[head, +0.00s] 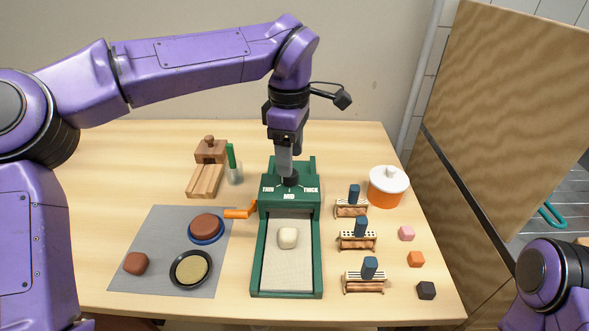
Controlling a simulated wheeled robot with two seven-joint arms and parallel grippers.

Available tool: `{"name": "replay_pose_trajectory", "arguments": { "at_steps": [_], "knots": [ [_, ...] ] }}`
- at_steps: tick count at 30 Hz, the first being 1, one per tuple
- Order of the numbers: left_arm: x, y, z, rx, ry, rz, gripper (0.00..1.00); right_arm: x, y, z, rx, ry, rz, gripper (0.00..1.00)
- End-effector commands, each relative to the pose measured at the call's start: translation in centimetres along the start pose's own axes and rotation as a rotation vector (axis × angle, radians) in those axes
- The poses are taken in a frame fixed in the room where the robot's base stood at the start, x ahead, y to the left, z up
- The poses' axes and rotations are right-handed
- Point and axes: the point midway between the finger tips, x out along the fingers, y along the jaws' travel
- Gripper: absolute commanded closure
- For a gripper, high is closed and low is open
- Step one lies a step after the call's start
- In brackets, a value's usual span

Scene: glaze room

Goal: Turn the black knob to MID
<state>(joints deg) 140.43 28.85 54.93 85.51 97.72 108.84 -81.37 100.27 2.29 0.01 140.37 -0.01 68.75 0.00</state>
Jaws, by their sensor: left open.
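The black knob (290,182) sits on top of the green slab press (310,205), above a label panel with THIN at left, MID in the middle and THICK at right. My left gripper (285,170) points straight down right over the knob, its fingers open at or just above it. The fingers partly hide the knob, so I cannot tell whether they touch it or which label it points to. My right arm shows only at the bottom right corner, and its gripper is out of view.
A pale lump (288,238) lies on the press bed, and an orange crank handle (240,212) sticks out left. A grey mat (160,225) with dishes lies left. Small racks (357,241) and an orange pot (387,195) stand right. A green-handled tool (231,157) stands behind.

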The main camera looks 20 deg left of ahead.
Motion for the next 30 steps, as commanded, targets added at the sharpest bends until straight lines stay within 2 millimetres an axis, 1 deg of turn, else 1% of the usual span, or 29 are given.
{"name": "replay_pose_trajectory", "arguments": {
  "at_steps": [1, 3, 6, 9, 15, 17, 18, 20, 21, 22, 23, 24, 30],
  "knots": [
    [1.1, -0.1, 0.0, 0.001, -0.001, -0.003, 0.39, 0.2, 0.0, 0.1, 0.0, 0.0, 0.0, 0.57],
    [2.1, -0.1, 0.0, 0.001, -0.001, -0.002, 0.39, 0.3, 0.0, 0.1, 0.0, 0.0, 0.0, 0.57],
    [3.1, 0.0, 0.0, -0.001, -0.002, 0.0, 0.39, 0.3, 0.0, 0.1, 0.0, 0.0, 0.0, 0.57],
    [3.4, -0.1, 0.0, -0.002, -0.002, -0.001, 0.39, 0.3, 0.0, 0.1, 0.0, 0.0, 0.0, 0.57],
    [3.4, -0.1, 0.0, -0.002, -0.002, 0.0, 0.39, 0.3, 0.0, 0.1, 0.0, 0.0, 0.0, 0.57],
    [3.4, 0.0, 0.0, -0.002, -0.001, 0.0, 0.59, 0.3, 0.0, 0.1, 0.0, 0.0, 0.0, 0.57],
    [3.4, 0.0, 0.0, -0.002, -0.001, 0.0, 0.72, 0.3, 0.0, 0.1, 0.0, 0.0, 0.0, 0.57],
    [3.4, 0.0, 0.0, -0.002, -0.001, 0.0, 0.91, 0.3, 0.0, 0.1, 0.0, 0.0, 0.0, 0.57],
    [3.4, 0.0, 0.0, -0.002, -0.001, 0.001, 0.95, 0.3, 0.0, 0.1, 0.0, 0.0, 0.0, 0.57],
    [3.4, 0.0, 0.0, -0.002, -0.001, 0.001, 0.95, 0.3, 0.0, 0.1, 0.0, 0.0, 0.0, 0.57],
    [3.4, 0.0, 1.0, 0.001, 0.0, 0.001, 0.95, 0.3, 0.0, 0.2, 0.0, -0.002, 0.0, 0.57],
    [3.4, 0.0, 0.6, -0.001, -0.001, 0.001, 0.96, 0.3, -0.1, 0.1, -0.001, 0.0, -0.001, 0.57],
    [3.3, 0.1, 0.2, -0.026, -0.002, 0.002, 0.95, 0.1, 0.0, 0.1, 0.0, 0.0, 0.0, 0.57]
  ]
}}
